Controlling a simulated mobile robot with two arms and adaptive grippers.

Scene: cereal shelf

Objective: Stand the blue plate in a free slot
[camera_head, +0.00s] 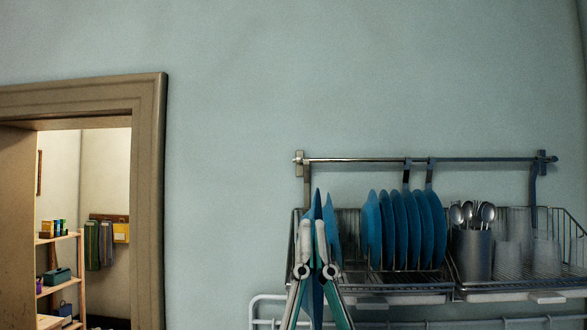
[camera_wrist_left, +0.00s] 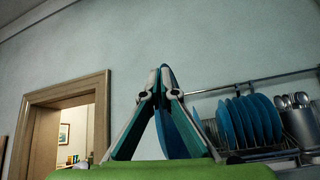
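My left gripper (camera_head: 318,235) is in front of the left part of the wire dish rack (camera_head: 350,225), its fingertips pointing up. It is shut on a blue plate (camera_head: 317,205), held upright and nearly edge-on between the fingers. The held plate also shows between the fingers in the left wrist view (camera_wrist_left: 178,135). Another blue surface (camera_head: 334,222), seemingly a plate standing in the rack, shows just right of the fingers, partly hidden. Several blue plates (camera_head: 402,225) stand in a row in the rack further right. Whether the held plate touches the rack cannot be told. My right gripper is not in view.
A metal cutlery holder (camera_head: 472,254) with spoons and several clear glasses (camera_head: 546,256) fill the rack's right side. A rail (camera_head: 430,159) runs along the wall above. A gap shows between the gripper and the plate row. A doorway (camera_head: 148,200) opens at left.

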